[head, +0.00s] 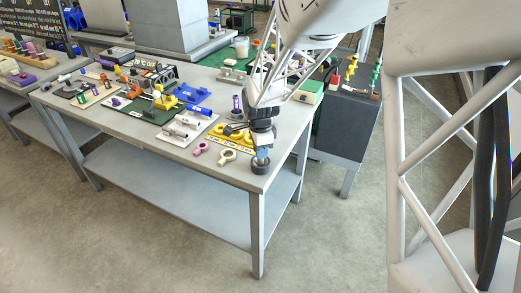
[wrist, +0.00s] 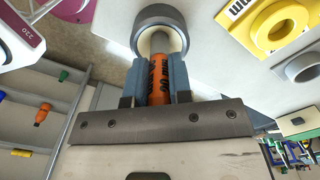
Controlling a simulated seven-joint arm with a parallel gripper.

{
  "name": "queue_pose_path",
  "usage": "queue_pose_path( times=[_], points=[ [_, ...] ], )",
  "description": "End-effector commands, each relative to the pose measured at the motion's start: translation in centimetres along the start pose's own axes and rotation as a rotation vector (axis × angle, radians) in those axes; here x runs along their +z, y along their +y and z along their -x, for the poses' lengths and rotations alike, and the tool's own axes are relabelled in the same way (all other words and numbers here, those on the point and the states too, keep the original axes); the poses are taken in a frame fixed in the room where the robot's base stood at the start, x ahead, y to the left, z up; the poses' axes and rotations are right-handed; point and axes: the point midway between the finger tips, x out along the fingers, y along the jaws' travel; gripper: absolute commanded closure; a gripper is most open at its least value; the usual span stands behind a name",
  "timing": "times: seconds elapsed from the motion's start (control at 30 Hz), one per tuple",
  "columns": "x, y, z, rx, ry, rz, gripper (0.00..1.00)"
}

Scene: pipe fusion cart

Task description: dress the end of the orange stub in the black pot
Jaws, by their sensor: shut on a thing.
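My gripper (wrist: 159,72) is shut on the orange stub (wrist: 157,90), with a blue finger pad on each side. Dark lettering runs along the stub. The stub's pale far end points into the mouth of the black pot (wrist: 142,14), which shows as a dark grey ring with a cream inside. How deep the end sits, and whether it touches the pot, I cannot tell. In the head view my gripper (head: 262,153) points down right over the black pot (head: 260,168) near the bench's front right corner. The stub is mostly hidden there.
A pink ring tool (head: 200,149) and a cream ring tool (head: 227,157) lie left of the pot. A yellow plate (head: 213,140) with rings is behind them. A white board (head: 184,128) with grey fittings lies farther left. The bench's front edge (head: 225,179) is close.

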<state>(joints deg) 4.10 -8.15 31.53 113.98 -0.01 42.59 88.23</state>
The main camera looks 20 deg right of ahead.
Motion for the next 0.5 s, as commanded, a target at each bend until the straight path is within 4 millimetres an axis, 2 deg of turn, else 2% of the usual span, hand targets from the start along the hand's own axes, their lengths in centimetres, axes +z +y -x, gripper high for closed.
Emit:
queue_pose_path(
  times=[0.27, 0.5],
  points=[
    [0.01, 0.06, -0.1, 0.002, 0.0, 0.002, 1.0],
    [0.01, 0.02, 0.77, 0.001, 0.0, 0.002, 1.0]
  ],
)
